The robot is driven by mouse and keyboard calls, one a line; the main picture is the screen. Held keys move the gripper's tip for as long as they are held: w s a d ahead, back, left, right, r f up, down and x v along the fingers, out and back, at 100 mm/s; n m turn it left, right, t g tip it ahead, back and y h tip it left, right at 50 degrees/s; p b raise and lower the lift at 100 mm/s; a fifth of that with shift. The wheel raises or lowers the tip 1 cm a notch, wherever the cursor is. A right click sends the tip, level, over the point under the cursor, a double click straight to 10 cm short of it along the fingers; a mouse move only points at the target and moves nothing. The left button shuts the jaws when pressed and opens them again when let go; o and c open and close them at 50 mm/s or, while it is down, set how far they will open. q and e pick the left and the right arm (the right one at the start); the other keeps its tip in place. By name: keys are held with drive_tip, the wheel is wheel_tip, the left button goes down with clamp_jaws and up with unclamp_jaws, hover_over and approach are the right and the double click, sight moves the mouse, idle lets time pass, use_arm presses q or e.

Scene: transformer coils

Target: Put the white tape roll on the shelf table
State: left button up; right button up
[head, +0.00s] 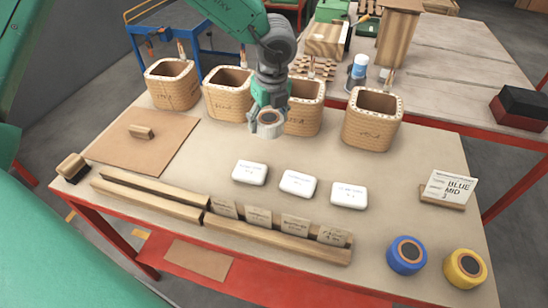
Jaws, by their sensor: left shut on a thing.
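The white tape roll (266,129) is near the middle of the main table (330,150), in front of the tan coils. My left gripper (268,110) points down and is shut on the roll. I cannot tell whether the roll touches the tabletop. A blue tape roll (407,256) and a yellow tape roll (465,268) sit at the table's front right. A red lower shelf (270,285) shows below the front edge; I cannot tell whether this is the shelf table. My right gripper is not in view.
Several square coils (372,119) stand along the back. Three white boxes (298,184) lie in front of the gripper. Wooden rails (275,238) with cards run along the front. A "BLUE MID" card (451,187) stands right. Another wooden table (450,60) is behind.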

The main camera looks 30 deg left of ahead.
use_arm(q)
hover_over(269, 155)
drive_tip(key=f, duration=0.5)
drive_tip(key=shift+s+d+f, duration=0.2)
drive_tip(key=shift+d+f, duration=0.05)
drive_tip(key=shift+d, duration=0.1)
drive_tip(key=shift+a+f, duration=0.15)
drive_tip(key=shift+f, duration=2.05)
drive_tip(key=shift+b, duration=0.3)
drive_tip(key=o, duration=1)
drive_tip(key=shift+c, duration=0.2)
drive_tip(key=r, duration=0.4)
drive_tip(key=d+r, duration=0.1)
drive_tip(key=r, duration=0.3)
drive_tip(key=s+r+p, duration=0.1)
drive_tip(key=r, duration=0.3)
drive_tip(key=shift+d, duration=0.35)
